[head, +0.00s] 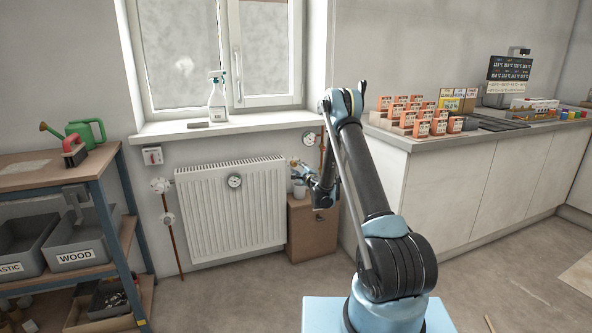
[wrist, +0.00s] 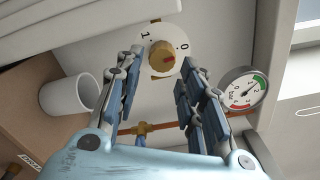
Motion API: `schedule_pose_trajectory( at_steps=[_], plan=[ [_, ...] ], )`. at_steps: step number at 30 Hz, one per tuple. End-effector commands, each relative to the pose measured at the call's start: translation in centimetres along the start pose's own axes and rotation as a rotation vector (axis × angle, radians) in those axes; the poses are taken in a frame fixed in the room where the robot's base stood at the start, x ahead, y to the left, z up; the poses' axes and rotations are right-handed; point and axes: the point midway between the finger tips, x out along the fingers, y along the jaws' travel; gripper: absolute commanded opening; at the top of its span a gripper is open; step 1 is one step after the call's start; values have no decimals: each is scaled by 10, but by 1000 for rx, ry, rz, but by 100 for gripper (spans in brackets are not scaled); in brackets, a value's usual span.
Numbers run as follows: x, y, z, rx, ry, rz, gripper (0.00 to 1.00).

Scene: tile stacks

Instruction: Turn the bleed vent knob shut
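The bleed vent knob (wrist: 161,56) is a round brass-coloured knob with a red pointer mark, in front of a white dial plate (wrist: 150,33) marked 1 and 0. The red mark lies on the knob's right half, on the side of the 0; its exact setting is hard to tell. My gripper (wrist: 162,66) is open, with one finger on each side below the knob in the wrist view and nothing between them. Contact with the knob is not visible. In the head view my gripper (head: 307,174) is at the radiator's right end, and the knob is too small to make out clearly.
A white mug (wrist: 68,95) stands on a brown box (head: 313,228) close to my gripper. A pressure gauge (wrist: 243,90) on a copper pipe is close on the right in the wrist view. The radiator (head: 232,215) and window sill (head: 245,121) border the space.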

Motion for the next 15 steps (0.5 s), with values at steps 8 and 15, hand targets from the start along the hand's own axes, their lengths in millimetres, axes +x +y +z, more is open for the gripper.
schedule_pose_trajectory(
  at_steps=[8,15],
  plan=[
    [-48,0,-2,-1,3,0,36],
    [-65,1,-2,-1,2,0,36]
  ],
)
